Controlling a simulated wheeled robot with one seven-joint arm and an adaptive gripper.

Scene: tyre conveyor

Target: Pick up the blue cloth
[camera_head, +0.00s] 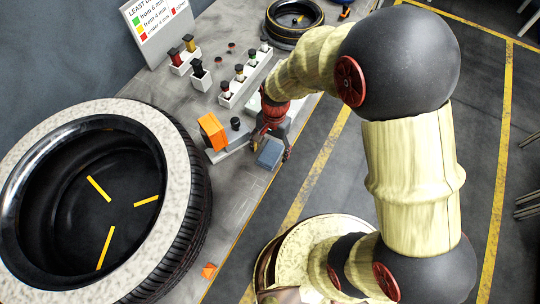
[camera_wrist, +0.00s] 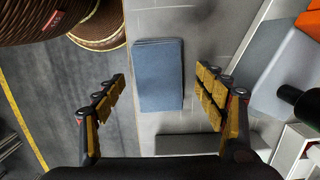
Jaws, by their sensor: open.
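The blue cloth (camera_wrist: 158,76) is a folded, blue-grey rectangle lying flat near the table's edge. In the head view the cloth (camera_head: 269,153) sits right below my gripper (camera_head: 270,137). In the wrist view my gripper (camera_wrist: 158,100) is open, with one yellow-padded finger on each side of the cloth. The fingers appear apart from the cloth, and nothing is held. I cannot tell the exact height of the fingertips above the table.
An orange block (camera_head: 213,131) and a black cylinder (camera_head: 235,124) are close to the cloth. Small white holders (camera_head: 244,84) and a sign (camera_head: 155,27) are farther back. The table edge and open floor (camera_head: 300,190) are to the right.

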